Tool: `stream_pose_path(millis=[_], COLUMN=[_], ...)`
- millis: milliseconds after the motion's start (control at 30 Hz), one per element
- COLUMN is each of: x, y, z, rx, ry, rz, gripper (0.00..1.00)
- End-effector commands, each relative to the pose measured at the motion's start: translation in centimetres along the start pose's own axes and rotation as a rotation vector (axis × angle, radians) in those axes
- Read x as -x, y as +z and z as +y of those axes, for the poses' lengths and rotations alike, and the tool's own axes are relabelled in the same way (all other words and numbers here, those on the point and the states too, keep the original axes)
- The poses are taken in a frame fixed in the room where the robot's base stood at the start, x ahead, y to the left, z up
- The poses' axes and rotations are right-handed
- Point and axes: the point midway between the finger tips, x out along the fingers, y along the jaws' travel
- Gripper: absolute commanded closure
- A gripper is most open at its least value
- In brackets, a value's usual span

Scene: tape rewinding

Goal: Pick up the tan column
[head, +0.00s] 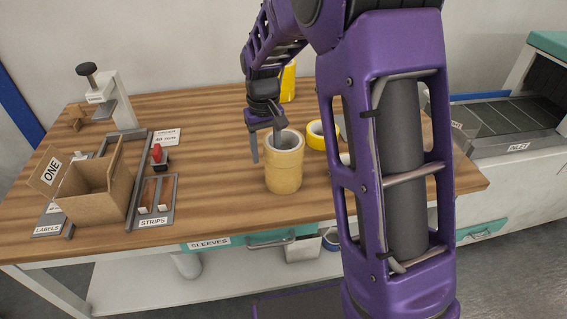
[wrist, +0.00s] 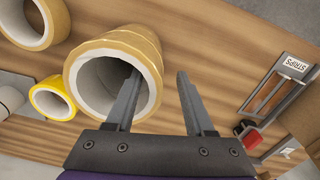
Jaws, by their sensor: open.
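The tan column (head: 284,172) is an upright stack of tan tape rolls with a pale hollow core, standing near the table's front edge. In the wrist view, the tan column (wrist: 85,62) shows its open end and white inner wall. My gripper (head: 266,147) is at the column's left top edge, open, with nothing held. One finger reaches into or over the hollow and the other is outside, left of the column in the head view. The wrist view shows the gripper (wrist: 158,74) with its fingers on either side of the column's wall. Contact cannot be told.
A yellow roll (head: 317,136) lies just right of the column, and a yellow stack (head: 288,82) stands behind. To the left are a STRIPS tray (head: 165,192), a red-handled tool (head: 157,154) and an open cardboard box (head: 98,196). Another tan roll (wrist: 60,18) shows in the wrist view.

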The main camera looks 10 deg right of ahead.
Motion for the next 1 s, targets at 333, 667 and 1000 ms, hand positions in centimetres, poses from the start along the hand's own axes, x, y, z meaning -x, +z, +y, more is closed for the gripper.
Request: stream_pose_path(millis=[333,667,1000], x=[-4.2,-5.2,-5.1], y=[-0.3,-0.4,-0.4], z=[0.3,0.3,0.3], rx=[0.0,0.0,0.0], ry=[0.0,0.0,0.0], rz=[-0.004,-0.001,0.0], gripper=[0.46,0.48,1.0])
